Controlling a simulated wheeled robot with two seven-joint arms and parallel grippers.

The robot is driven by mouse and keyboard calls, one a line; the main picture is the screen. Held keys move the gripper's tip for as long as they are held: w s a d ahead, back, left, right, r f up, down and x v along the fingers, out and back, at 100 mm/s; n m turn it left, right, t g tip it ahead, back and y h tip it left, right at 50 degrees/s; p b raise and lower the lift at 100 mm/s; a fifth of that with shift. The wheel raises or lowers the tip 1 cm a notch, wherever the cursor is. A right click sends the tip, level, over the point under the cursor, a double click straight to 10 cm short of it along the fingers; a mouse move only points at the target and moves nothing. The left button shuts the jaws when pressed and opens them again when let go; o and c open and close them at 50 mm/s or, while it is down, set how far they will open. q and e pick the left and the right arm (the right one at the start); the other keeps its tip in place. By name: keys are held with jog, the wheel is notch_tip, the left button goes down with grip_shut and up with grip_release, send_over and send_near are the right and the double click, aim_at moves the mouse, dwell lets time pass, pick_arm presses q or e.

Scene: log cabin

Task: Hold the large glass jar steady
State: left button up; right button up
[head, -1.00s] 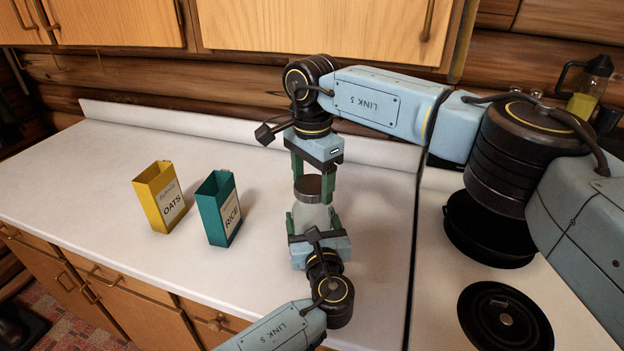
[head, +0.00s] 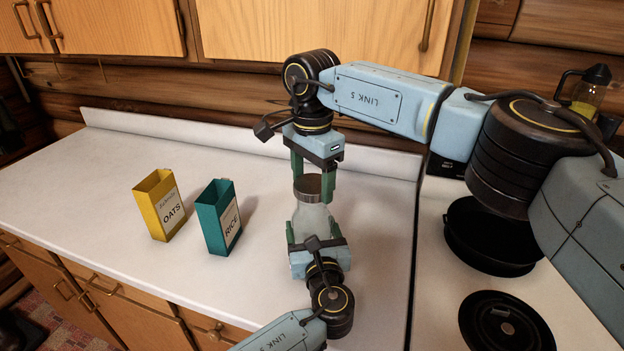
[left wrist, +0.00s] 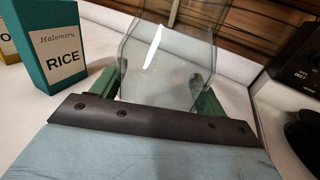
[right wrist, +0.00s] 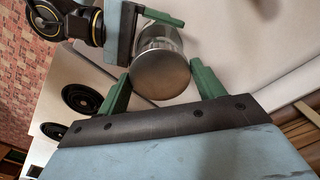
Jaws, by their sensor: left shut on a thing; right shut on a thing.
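The large glass jar (head: 314,217) stands upright on the white counter, with a metal lid (head: 309,187) on top. My left gripper (head: 314,232) is shut on the jar's lower body from the near side. In the left wrist view the clear glass (left wrist: 168,65) sits between its green fingers. My right gripper (head: 313,178) comes down from above and is shut on the lid. In the right wrist view the round lid (right wrist: 160,74) sits between its fingertips. The jar's base is hidden behind the left gripper.
A yellow oats box (head: 160,205) and a teal rice box (head: 219,217), both open-topped, stand left of the jar. A stove with a black pot (head: 490,238) and a burner (head: 506,322) is at right. Wooden cupboards (head: 320,30) hang above.

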aim_at(312, 183)
jog(key=shift+r, duration=1.9)
pick_arm(q)
jog(key=o, duration=2)
jog(key=shift+c, duration=0.2)
